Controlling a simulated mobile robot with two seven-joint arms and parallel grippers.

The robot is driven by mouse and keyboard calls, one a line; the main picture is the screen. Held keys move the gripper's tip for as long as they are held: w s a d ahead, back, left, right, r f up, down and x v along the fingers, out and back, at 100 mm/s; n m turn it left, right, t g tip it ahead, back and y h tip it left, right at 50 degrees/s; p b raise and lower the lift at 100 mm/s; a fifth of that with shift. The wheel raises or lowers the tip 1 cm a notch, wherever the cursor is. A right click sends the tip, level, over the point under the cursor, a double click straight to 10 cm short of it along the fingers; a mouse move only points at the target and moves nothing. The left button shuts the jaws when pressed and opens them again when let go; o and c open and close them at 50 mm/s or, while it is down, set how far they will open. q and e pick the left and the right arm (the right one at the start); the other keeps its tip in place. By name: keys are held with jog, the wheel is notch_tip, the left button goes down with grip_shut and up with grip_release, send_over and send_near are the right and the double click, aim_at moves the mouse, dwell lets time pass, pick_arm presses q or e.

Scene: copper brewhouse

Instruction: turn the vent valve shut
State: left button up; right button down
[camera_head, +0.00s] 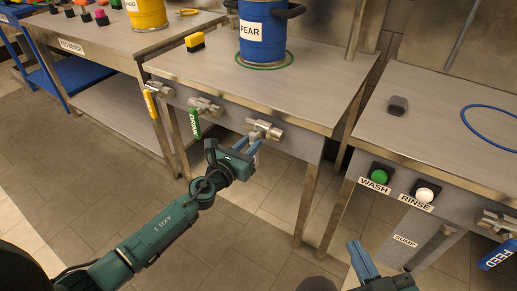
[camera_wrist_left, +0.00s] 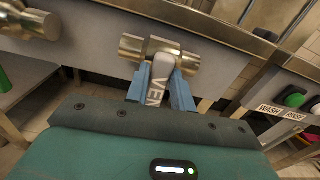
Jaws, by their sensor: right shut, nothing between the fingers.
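The vent valve (camera_head: 265,129) is a brass fitting on the front edge of the middle steel table. In the left wrist view its brass body (camera_wrist_left: 158,50) is close, with a pale grey handle (camera_wrist_left: 161,78) lettered "VEN", its end hidden, pointing down toward my palm. My left gripper (camera_head: 247,147) is at this handle. Its blue fingers (camera_wrist_left: 162,88) lie on both sides of it with no clear gap, shut on it. My right gripper (camera_head: 362,262) is shut and empty at the bottom of the head view, away from the valve.
A green-handled drink valve (camera_head: 195,123) and a yellow-handled valve (camera_head: 150,103) sit left on the same edge. A blue pear keg (camera_head: 263,35) and yellow block (camera_head: 195,42) stand above. The right table has wash (camera_head: 379,176) and rinse (camera_head: 425,195) buttons and a blue-handled feed valve (camera_head: 497,254).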

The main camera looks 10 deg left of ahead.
pick_arm(q)
jog(key=shift+o, duration=1.4)
jog(key=shift+s, duration=0.1)
jog(key=shift+v, duration=2.95)
